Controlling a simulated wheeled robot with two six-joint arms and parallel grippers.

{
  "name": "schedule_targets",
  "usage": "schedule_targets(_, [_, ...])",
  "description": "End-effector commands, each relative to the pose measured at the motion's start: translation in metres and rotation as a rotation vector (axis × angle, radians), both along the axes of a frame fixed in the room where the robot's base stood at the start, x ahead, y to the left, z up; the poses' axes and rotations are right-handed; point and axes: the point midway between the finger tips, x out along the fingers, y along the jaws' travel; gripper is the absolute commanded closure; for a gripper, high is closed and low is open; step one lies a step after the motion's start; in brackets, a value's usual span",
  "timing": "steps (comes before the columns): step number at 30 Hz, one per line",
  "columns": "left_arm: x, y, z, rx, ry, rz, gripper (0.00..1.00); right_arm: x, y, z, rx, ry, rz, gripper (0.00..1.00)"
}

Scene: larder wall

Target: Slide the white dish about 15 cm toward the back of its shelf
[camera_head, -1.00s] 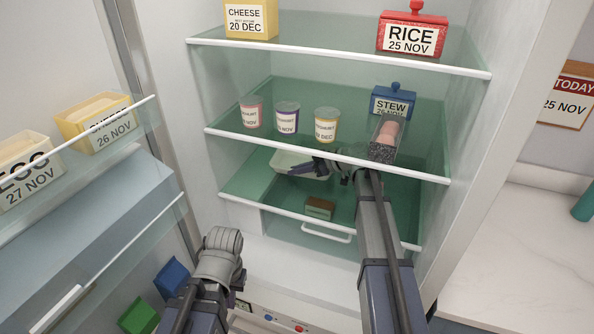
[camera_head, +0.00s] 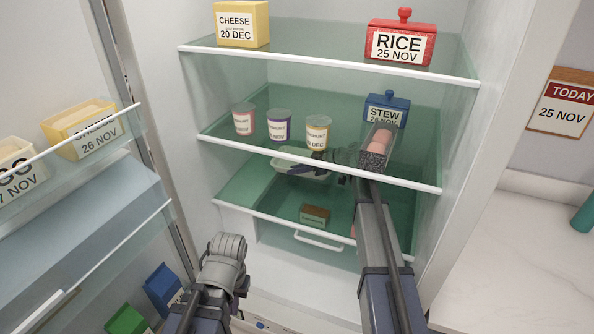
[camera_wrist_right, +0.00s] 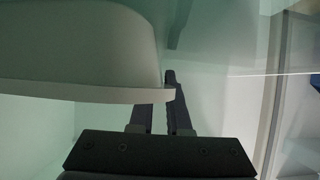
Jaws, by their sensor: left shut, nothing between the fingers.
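The white dish (camera_head: 316,175) sits on the lower glass shelf (camera_head: 245,190), seen through the shelf above. My right gripper (camera_head: 300,168) reaches in under the middle shelf, its dark fingers at the dish's right part. In the right wrist view the dish (camera_wrist_right: 70,50) fills the upper left, and its rim crosses in front of the right gripper's fingers (camera_wrist_right: 160,112). A narrow gap shows between them; whether they grip the rim is hidden. My left gripper (camera_head: 240,285) is shut and empty, low in front of the fridge, mostly hidden by its wrist.
A brown box (camera_head: 314,215) sits nearer the lower shelf's front. The middle shelf holds yoghurt cups (camera_head: 278,126), a blue stew box (camera_head: 386,109) and a clear container (camera_head: 378,148) close above my right arm. The open door (camera_head: 90,190) stands left.

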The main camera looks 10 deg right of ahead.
Motion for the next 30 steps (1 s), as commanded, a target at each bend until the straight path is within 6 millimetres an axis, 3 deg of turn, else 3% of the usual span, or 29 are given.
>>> schedule_targets(1, [0.0, 0.0, 0.0, 0.0, 0.0, 0.0, 1.0, 0.0, 0.0, 0.0, 0.0, 0.0, 0.0, 0.78])
schedule_targets(7, [0.0, 0.0, 0.0, 0.0, 0.0, 0.0, 1.0, 0.0, 0.0, 0.0, 0.0, -0.001, 0.0, 0.56])
schedule_targets(20, [0.0, 0.0, 0.006, 0.0, 0.0, 0.0, 1.0, -0.005, -0.006, 0.006, 0.0, -0.001, 0.0, 0.55])
schedule_targets(30, [0.0, 0.0, 0.032, 0.0, 0.0, 0.0, 1.0, -0.029, -0.042, 0.032, 0.0, -0.001, -0.002, 0.55])
